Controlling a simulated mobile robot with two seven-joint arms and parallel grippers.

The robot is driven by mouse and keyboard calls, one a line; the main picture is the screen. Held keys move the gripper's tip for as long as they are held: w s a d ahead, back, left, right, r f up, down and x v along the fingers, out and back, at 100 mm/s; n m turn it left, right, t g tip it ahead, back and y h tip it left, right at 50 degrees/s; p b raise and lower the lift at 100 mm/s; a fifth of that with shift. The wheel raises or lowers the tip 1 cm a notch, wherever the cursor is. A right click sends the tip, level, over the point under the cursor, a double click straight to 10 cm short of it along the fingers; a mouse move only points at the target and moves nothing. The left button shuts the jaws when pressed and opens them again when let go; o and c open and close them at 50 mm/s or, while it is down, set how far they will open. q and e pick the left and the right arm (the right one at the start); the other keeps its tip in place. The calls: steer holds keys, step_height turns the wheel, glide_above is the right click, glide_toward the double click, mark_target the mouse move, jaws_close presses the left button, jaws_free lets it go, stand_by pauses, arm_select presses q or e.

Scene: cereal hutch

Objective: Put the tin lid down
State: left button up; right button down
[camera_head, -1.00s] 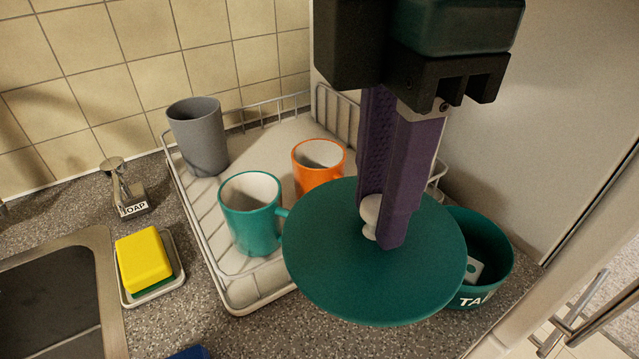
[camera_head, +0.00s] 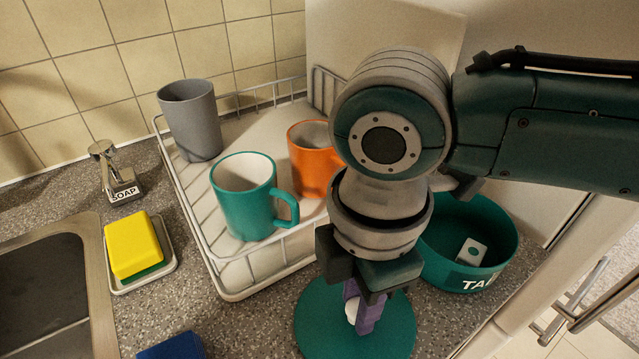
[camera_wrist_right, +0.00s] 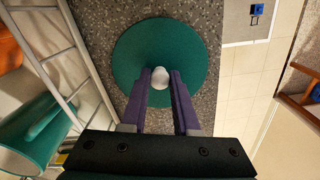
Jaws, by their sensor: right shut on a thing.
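The tin lid (camera_head: 310,325) is a flat round green disc with a pale knob. It is low over the speckled counter in front of the dish rack; I cannot tell whether it touches the counter. My right gripper (camera_head: 358,318) points down, its purple fingers shut on the knob. In the right wrist view the lid (camera_wrist_right: 135,65) shows beyond the fingers (camera_wrist_right: 161,82), with the knob between the tips. The open green tin (camera_head: 440,245), marked with letters starting "TA", stands right of the lid with a small pale piece inside. My left gripper is not in view.
A white dish rack (camera_head: 235,285) holds a teal mug (camera_head: 240,205), an orange mug (camera_head: 308,175) and a grey cup (camera_head: 192,125). Left are a yellow sponge (camera_head: 132,245) on a dish, a soap dispenser (camera_head: 112,175) and the sink (camera_head: 45,290). A blue item (camera_head: 172,347) lies at the front.

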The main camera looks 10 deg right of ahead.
steer(key=c, duration=0.7)
jaws_free()
steer(key=shift+o, duration=0.2)
